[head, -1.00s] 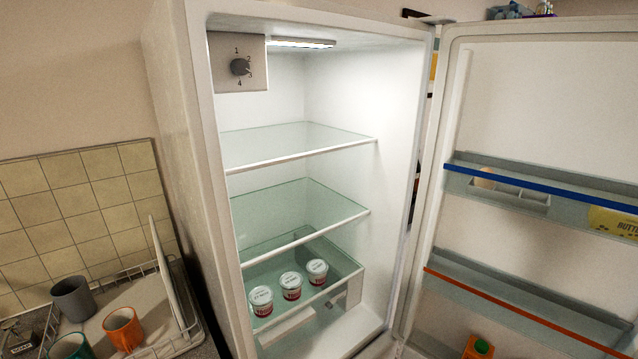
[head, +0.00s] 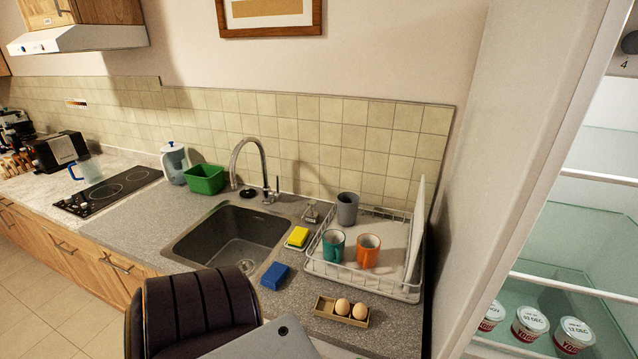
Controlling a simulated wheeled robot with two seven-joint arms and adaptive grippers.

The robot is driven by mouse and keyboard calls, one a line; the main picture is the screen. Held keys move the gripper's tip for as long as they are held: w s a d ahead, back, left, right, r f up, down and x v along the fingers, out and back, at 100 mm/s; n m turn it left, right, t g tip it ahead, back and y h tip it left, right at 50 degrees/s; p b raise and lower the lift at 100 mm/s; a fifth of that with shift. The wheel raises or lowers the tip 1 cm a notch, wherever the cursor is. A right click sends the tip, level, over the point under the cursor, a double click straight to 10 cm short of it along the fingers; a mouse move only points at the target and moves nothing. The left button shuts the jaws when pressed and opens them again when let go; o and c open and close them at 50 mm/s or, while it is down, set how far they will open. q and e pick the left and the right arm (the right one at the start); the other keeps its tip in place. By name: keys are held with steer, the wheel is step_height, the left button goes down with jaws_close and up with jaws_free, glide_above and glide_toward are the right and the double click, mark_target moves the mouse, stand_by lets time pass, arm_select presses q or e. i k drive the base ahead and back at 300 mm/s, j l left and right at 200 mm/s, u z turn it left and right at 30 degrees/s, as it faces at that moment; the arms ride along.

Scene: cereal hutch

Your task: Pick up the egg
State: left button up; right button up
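Two brown eggs sit side by side in a small wooden holder (head: 322,303) on the counter, in front of the dish rack. The left egg (head: 342,306) and the right egg (head: 360,311) both have their upper parts showing; their lower parts are hidden in the holder. Neither of my grippers is in the head view, so I cannot tell how they stand relative to the eggs.
A dish rack (head: 385,283) with mugs stands behind the eggs. A sink (head: 232,238), blue block (head: 275,276) and yellow sponge (head: 298,237) lie to the left. The open fridge (head: 600,240) with yogurt cups stands right.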

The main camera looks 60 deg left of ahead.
mark_target(342, 305)
steer(key=u, duration=1.65)
steer(key=i+j+z, duration=0.1)
steer(key=j+z, duration=0.2)
steer(key=j, duration=0.95)
steer(key=j+z, duration=0.25)
steer(key=j, duration=0.95)
steer(key=k, duration=0.05)
